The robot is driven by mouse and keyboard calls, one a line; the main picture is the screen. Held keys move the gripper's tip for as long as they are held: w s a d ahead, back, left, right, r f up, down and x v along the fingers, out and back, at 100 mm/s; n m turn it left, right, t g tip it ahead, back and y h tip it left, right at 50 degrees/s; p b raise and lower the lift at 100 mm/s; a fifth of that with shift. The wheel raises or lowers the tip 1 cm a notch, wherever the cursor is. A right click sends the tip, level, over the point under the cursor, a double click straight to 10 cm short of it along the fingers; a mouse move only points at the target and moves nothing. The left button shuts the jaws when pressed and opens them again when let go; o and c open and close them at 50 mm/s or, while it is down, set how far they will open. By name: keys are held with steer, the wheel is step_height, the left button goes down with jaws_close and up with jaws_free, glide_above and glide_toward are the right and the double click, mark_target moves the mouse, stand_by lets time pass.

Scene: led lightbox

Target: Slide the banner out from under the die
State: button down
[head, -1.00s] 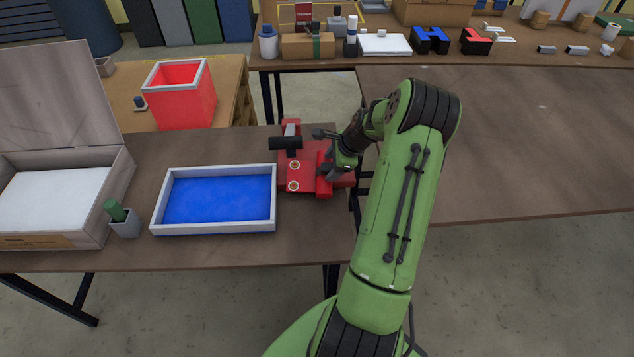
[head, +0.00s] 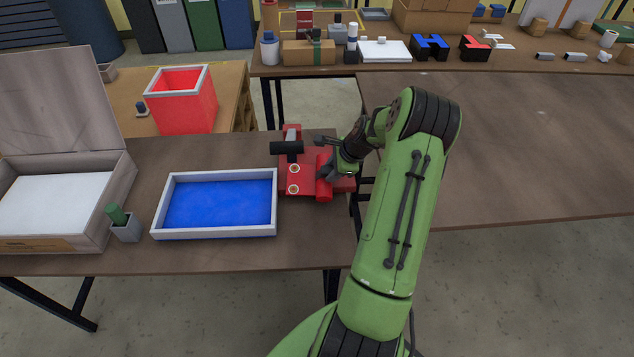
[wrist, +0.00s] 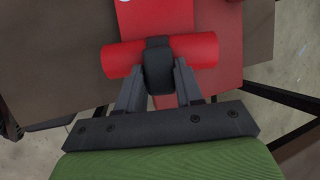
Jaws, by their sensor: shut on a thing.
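The banner (head: 307,181) lies flat and red on the table, with two brass eyelets along its left part. Its right end is a red roll (head: 324,186) with a black band around the middle, clearly seen in the wrist view (wrist: 195,50). My gripper (head: 326,172) is shut on the roll at this black band (wrist: 158,70), one finger on each side. The red press (head: 291,135), with a black bar and grey top, stands at the banner's far left edge. The die itself is too small or hidden to make out, as is its contact with the banner.
A blue-bottomed tray (head: 218,232) sits close left of the banner. A grey pot (head: 126,230) and an open lightbox (head: 62,247) stand further left. The table's right edge is just beyond the roll, with a gap before another table (head: 500,140), which is bare.

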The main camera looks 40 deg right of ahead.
steer(key=s+d, duration=0.1)
steer(key=s, duration=0.1)
steer(key=s+d+f, duration=0.1)
steer(key=s+d, duration=0.1)
steer(key=shift+s+d+f+p, duration=0.15)
steer(key=shift+s+d+p, duration=0.05)
steer(key=shift+d+p, duration=0.15)
steer(key=shift+s+d, duration=0.2)
steer(key=shift+s, duration=0.5)
steer(key=c, duration=0.6)
jaws_free()
steer(key=shift+f+g, duration=0.1)
steer(key=shift+g, duration=0.2)
steer(key=shift+c, duration=0.2)
steer(key=w+a+p+v, duration=0.1)
steer(key=p+v, duration=0.3)
steer(key=v, duration=1.2)
steer(key=shift+d+r, duration=0.2)
steer(key=shift+r, duration=0.1)
